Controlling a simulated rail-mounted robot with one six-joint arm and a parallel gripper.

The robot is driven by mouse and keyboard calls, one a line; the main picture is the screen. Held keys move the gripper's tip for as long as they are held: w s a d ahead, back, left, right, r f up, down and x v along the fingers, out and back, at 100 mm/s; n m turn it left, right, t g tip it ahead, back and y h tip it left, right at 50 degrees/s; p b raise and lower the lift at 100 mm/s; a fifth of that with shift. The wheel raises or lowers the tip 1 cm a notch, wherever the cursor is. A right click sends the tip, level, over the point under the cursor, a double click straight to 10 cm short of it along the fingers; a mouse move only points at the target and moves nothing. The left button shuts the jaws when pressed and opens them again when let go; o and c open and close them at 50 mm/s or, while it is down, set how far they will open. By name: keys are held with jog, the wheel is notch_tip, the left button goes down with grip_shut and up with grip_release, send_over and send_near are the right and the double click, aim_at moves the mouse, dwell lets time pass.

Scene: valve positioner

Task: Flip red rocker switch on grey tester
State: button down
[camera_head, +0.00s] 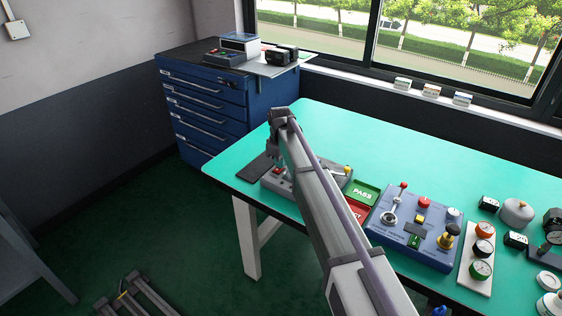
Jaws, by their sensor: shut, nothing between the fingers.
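The grey tester (275,184) lies on the green bench top, left of the middle. My arm crosses over it and hides much of its panel. A small red part (278,171), which looks like the rocker switch, shows on its left side; its position is too small to tell. A yellow knob (347,170) shows on the right end of the tester. My gripper (276,163) points down over the tester's left part, close to the red part. It is shut and empty. I cannot tell whether it touches the switch.
Green PASS (365,193) and red (355,212) trays lie right of the tester. A blue control box (412,240) with levers and knobs stands further right, beside a gauge panel (475,262). A dark mat (253,168) lies left. The bench's back is clear.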

aim_at(278, 169)
jog(key=shift+s+a+r, duration=0.2)
jog(key=shift+s+a, duration=0.15)
jog(key=shift+s, duration=0.2)
notch_tip(278, 169, up, 14)
jog(key=p, duration=1.4)
jog(key=shift+w+d+f, duration=0.15)
jog(key=shift+w+d, duration=0.1)
jog(key=shift+w, duration=0.4)
